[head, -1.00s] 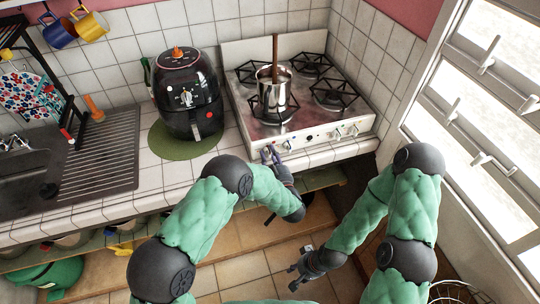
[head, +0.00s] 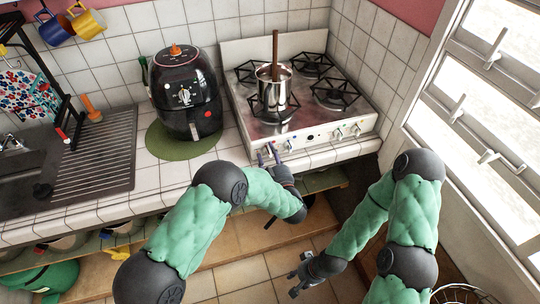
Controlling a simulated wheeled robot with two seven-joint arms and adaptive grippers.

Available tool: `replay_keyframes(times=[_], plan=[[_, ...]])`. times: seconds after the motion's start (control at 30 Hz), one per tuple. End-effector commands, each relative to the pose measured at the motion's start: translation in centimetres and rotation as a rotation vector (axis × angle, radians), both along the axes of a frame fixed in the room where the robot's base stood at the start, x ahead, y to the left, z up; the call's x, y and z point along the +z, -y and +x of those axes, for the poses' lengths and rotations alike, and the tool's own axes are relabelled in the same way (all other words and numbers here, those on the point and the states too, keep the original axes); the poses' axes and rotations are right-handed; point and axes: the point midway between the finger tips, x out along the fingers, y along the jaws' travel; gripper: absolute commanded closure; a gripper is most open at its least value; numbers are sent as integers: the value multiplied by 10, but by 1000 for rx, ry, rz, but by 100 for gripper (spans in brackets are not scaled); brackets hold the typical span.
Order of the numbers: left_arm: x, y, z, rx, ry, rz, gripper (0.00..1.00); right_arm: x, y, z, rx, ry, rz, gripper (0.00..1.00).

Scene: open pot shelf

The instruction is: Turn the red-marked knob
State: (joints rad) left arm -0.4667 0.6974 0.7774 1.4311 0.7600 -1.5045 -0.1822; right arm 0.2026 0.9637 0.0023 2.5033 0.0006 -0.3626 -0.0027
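The stove (head: 318,142) has a pale front panel with a row of knobs. A knob with a small red mark (head: 270,148) sits near the panel's left end, partly hidden by my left gripper. My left gripper (head: 268,157) is just in front of it, with its two fingers apart and pointing at the panel. I cannot tell whether a finger touches the knob. Another knob (head: 288,146) is just to the right, and more knobs (head: 338,134) are further right. My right gripper (head: 292,281) is low over the floor, away from the stove, with its fingers apart and empty.
A metal pot (head: 275,98) with a wooden handle stands on the front left burner. A black air fryer (head: 186,95) stands on a green mat (head: 168,148) left of the stove. A sink (head: 30,190) is at the far left. The window (head: 490,110) is on the right.

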Motion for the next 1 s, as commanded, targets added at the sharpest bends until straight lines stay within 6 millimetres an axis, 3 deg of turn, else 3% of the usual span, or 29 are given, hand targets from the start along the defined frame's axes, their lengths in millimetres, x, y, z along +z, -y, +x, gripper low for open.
replay_keyframes(times=[0.2,0.37,0.7,1.0], plan=[[0,1,-1,-1,1,0,42,0,0,0,0,0,0,60],[1,6,-15,-3,0,1,42,0,0,0,0,0,0,60],[1,27,-78,-4,1,1,42,0,0,0,0,0,0,60],[0,37,-111,-2,0,1,42,0,0,0,0,0,0,60]])
